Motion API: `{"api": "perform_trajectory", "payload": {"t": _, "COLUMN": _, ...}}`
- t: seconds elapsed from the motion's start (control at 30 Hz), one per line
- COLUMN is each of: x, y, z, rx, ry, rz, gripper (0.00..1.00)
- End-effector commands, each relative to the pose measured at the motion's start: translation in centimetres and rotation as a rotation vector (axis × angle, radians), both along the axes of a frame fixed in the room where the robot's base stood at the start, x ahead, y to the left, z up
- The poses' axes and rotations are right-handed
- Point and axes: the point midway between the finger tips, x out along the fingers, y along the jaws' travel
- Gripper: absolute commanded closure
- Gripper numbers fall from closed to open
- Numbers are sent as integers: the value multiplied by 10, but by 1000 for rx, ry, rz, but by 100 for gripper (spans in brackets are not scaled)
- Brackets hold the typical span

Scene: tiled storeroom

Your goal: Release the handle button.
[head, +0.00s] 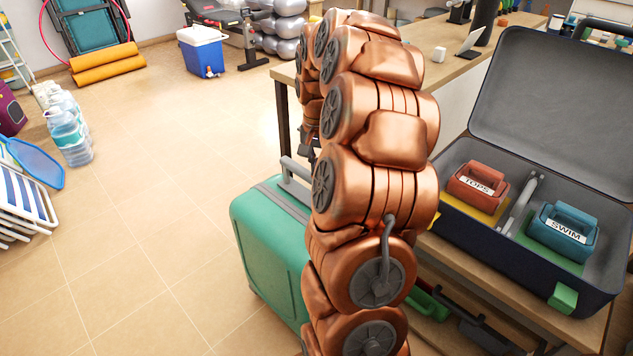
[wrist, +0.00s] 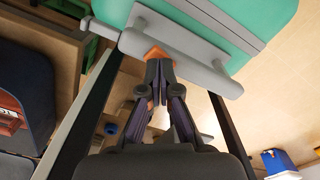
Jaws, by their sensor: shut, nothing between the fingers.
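A green suitcase (head: 265,245) stands on the tiled floor beside the bench, partly hidden behind my arm in the head view. It also shows at the top of the wrist view (wrist: 215,22). Its grey handle bar (wrist: 195,71) crosses the wrist view, with an orange button (wrist: 156,52) on it. My gripper (wrist: 158,68) is shut and empty, its fingertips together right at the orange button. I cannot tell whether they touch it or whether it is pressed in. In the head view my arm hides most of the gripper.
An open dark blue case (head: 480,228) on the bench at right holds a red TOPS box (head: 478,187) and a teal SWIM box (head: 563,232). Water bottles (head: 68,130) and a blue cooler (head: 203,52) stand on the floor. The floor at left is mostly clear.

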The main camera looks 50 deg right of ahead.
Motion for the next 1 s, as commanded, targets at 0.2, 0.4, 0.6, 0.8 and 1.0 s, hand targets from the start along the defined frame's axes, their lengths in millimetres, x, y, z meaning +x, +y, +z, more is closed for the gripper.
{"api": "perform_trajectory", "payload": {"t": 0.2, "x": 0, "y": 0, "z": 10, "rx": 0, "ry": 0, "rz": 0, "gripper": 100}}
{"api": "perform_trajectory", "payload": {"t": 0.4, "x": 0, "y": 0, "z": 18, "rx": 0, "ry": 1, "rz": 0, "gripper": 100}}
{"api": "perform_trajectory", "payload": {"t": 0.6, "x": 0, "y": 0, "z": 25, "rx": 0, "ry": 1, "rz": 0, "gripper": 100}}
{"api": "perform_trajectory", "payload": {"t": 0.8, "x": 0, "y": 0, "z": 26, "rx": 0, "ry": 1, "rz": 0, "gripper": 100}}
{"api": "perform_trajectory", "payload": {"t": 1.0, "x": 0, "y": 0, "z": 26, "rx": 0, "ry": 1, "rz": 0, "gripper": 100}}
